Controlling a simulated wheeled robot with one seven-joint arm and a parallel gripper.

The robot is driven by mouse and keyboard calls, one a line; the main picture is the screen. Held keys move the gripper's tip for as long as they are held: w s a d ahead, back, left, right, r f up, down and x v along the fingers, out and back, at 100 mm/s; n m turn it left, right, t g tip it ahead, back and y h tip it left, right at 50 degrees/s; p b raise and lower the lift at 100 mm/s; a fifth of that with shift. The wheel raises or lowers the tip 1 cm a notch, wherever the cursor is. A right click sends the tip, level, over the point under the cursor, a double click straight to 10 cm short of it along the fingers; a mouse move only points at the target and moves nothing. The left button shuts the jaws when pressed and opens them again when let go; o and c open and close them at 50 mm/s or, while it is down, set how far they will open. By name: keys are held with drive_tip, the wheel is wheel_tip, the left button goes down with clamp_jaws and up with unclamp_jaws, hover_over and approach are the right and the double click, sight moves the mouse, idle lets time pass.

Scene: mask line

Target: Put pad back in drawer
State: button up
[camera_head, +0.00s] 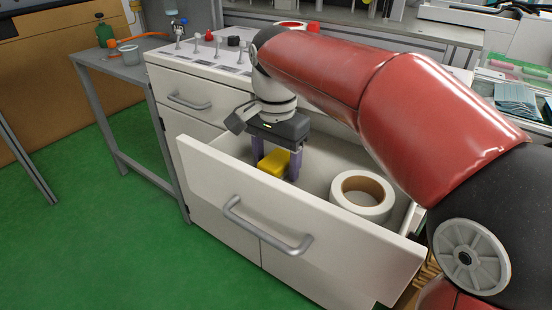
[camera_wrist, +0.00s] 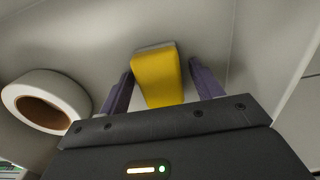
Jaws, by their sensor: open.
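The pad is a yellow block with a pale grey edge. In the head view the pad (camera_head: 273,163) is inside the open drawer (camera_head: 225,188), toward its left end. In the wrist view the pad (camera_wrist: 158,76) is between the two purple fingers, with gaps on both sides. My gripper (camera_head: 276,166) reaches down into the drawer and is open around the pad. The wrist view also shows my gripper (camera_wrist: 162,92). I cannot tell whether the pad rests fully on the drawer floor.
A white tape roll with a brown core (camera_head: 363,193) lies in the drawer, right of the pad; it also shows in the wrist view (camera_wrist: 66,92). The drawer front has a metal handle (camera_head: 265,228). A grey side table (camera_head: 130,66) stands left of the cabinet. Green floor is clear at left.

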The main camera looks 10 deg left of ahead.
sight(276, 159)
drive_tip(key=shift+r, duration=0.15)
wheel_tip(276, 159, up, 12)
drive_tip(key=p, duration=0.3)
drive_tip(key=shift+p, duration=0.3)
